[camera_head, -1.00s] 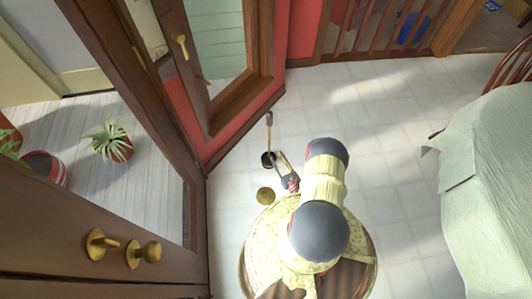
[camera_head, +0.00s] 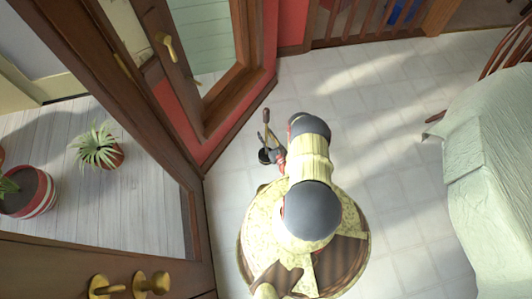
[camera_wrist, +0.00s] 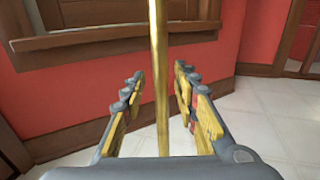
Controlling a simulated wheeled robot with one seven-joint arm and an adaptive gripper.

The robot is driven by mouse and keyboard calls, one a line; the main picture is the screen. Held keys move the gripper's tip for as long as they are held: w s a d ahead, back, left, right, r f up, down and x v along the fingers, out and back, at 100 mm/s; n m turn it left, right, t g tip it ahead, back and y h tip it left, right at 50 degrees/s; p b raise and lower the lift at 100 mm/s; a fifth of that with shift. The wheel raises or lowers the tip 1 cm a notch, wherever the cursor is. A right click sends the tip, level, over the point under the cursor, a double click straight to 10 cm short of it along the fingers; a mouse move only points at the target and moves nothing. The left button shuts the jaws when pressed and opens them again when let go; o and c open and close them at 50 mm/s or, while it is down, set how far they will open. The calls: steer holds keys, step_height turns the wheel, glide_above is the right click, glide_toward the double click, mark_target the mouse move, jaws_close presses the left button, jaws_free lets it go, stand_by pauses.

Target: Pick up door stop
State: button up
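A thin upright gold rod with a dark round base (camera_head: 264,156) and a brown top stands on the floor near the red wall in the head view. I take it as the door stop, though I cannot be sure. In the wrist view its gold rod (camera_wrist: 161,90) runs vertically between my fingers. My gripper (camera_wrist: 158,85) is open, with a finger on each side of the rod and visible gaps to it. In the head view my gripper (camera_head: 277,148) is small beside the rod, partly hidden by my arm. The base is not visible in the wrist view.
A brown wood-framed door (camera_head: 110,220) with gold handles fills the left. Potted plants (camera_head: 97,150) stand beyond it. The red wall (camera_head: 170,110) and its baseboard are close behind the rod. A cloth-covered table (camera_head: 495,165) stands right. The tiled floor (camera_head: 385,120) between is clear.

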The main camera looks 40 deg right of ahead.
steer(key=x, duration=0.3)
steer(key=shift+f+b, duration=0.1)
steer(key=shift+b, duration=0.25)
steer(key=c, duration=0.3)
steer(key=c, duration=0.4)
jaws_close()
steer(key=shift+d, duration=0.15)
